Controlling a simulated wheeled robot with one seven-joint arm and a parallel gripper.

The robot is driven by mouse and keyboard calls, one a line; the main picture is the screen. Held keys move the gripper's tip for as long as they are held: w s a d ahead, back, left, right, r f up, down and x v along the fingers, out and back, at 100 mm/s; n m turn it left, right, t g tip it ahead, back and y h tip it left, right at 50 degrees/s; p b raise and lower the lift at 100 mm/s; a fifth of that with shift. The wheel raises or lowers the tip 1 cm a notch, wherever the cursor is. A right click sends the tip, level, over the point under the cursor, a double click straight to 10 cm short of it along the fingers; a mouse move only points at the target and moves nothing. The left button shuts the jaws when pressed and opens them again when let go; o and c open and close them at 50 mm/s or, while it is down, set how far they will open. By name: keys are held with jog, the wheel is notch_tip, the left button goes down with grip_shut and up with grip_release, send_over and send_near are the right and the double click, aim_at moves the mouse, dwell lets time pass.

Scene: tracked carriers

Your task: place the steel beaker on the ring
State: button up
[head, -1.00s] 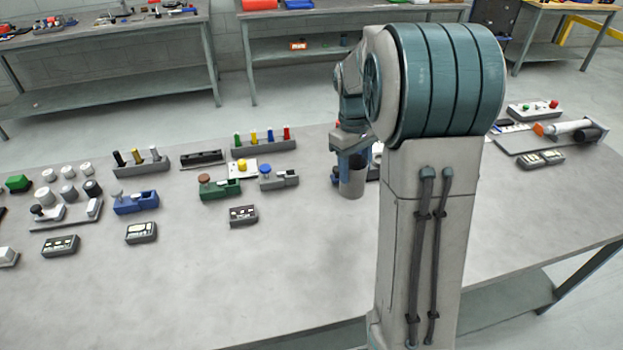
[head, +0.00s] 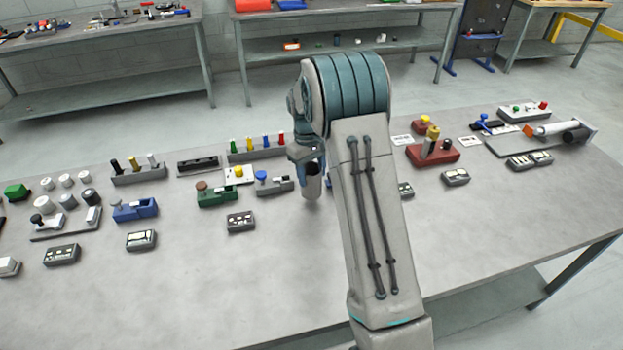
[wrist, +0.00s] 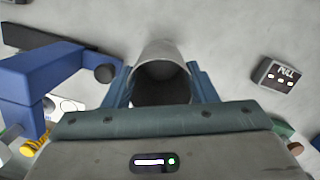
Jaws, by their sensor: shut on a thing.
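The steel beaker (wrist: 162,50) is a grey cylinder. My gripper (wrist: 160,88) is shut on it, with a blue-grey finger on each side. In the wrist view its open, dark mouth faces the camera. In the head view the beaker (head: 312,188) hangs upright below my gripper (head: 308,165), over the middle of the table. Whether its base touches the tabletop is not clear. I cannot make out the ring for sure in either view; my arm hides part of the table.
A blue bracket (wrist: 42,78) with a dark knob stands left of the beaker in the wrist view. A small dark label box (wrist: 278,76) lies to the right. In the head view a blue-knobbed carrier (head: 276,186) and a green carrier (head: 217,196) are left of my gripper. A red block (head: 432,155) is right.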

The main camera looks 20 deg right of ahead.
jog(key=shift+f+p, duration=0.35)
jog(key=shift+f, duration=1.3)
jog(key=shift+f, duration=0.15)
jog(key=o, duration=1)
